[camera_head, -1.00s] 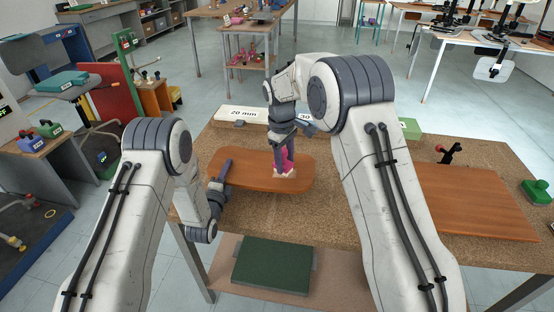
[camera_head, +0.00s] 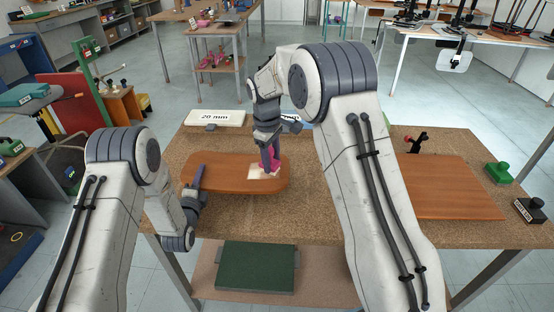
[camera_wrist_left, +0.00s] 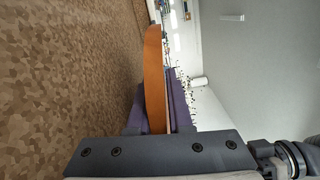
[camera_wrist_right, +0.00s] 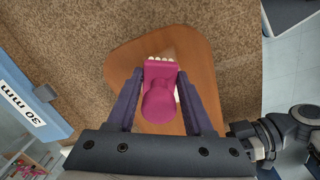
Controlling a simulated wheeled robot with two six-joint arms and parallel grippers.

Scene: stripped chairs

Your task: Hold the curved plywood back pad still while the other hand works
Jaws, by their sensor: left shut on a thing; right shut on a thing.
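The curved plywood back pad (camera_head: 225,180) is orange-brown and lies at the front left of the cork-coloured bench. My left gripper (camera_head: 199,182) is shut on its left edge; in the left wrist view the pad (camera_wrist_left: 154,75) stands edge-on between the two purple fingers. My right gripper (camera_head: 268,160) is above the pad's right half, shut on a pink tool (camera_wrist_right: 160,100) with a row of pale tips. The tool's tips are over the pad beside a pale patch; I cannot tell whether they touch. The gripper hides part of the tool in the head view.
A second brown panel (camera_head: 450,190) lies on the right of the bench. A white block marked 20 mm (camera_head: 215,118) stands behind the pad. A red-and-black clamp-like thing (camera_head: 417,143) and green block (camera_head: 498,173) stand at right. A dark green slab (camera_head: 256,267) lies on the lower shelf.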

